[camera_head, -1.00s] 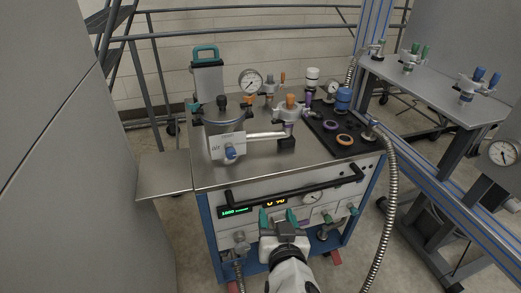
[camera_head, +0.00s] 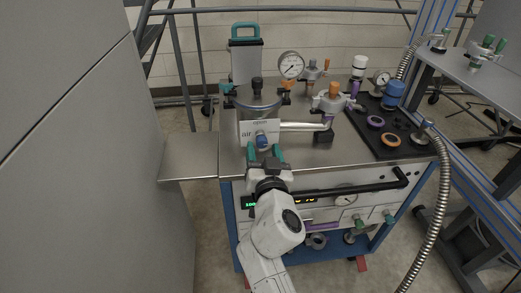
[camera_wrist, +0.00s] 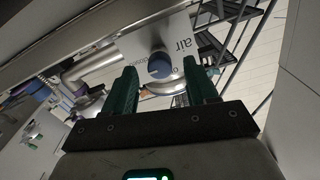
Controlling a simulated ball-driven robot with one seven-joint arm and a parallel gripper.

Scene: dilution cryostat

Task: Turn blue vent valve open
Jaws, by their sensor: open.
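The blue valve knob (camera_head: 262,140) sits on the front of a white plate (camera_head: 251,131) marked "air", on the metal vessel at the left of the cart top. My gripper (camera_head: 265,153) is open and empty, its green fingers just in front of and below the knob in the head view. In the wrist view the round blue knob (camera_wrist: 160,66) shows between and beyond the two fingertips of my gripper (camera_wrist: 165,75). The plate (camera_wrist: 185,45) appears upside down there. I cannot tell whether the fingers touch the knob.
A black handle bar (camera_head: 355,188) runs along the cart's front edge. A black tray (camera_head: 415,145) with rings and a blue cylinder (camera_head: 393,94) stands at right. A pressure gauge (camera_head: 291,65) rises behind. A corrugated hose (camera_head: 440,195) hangs at right. A grey panel (camera_head: 75,150) fills the left.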

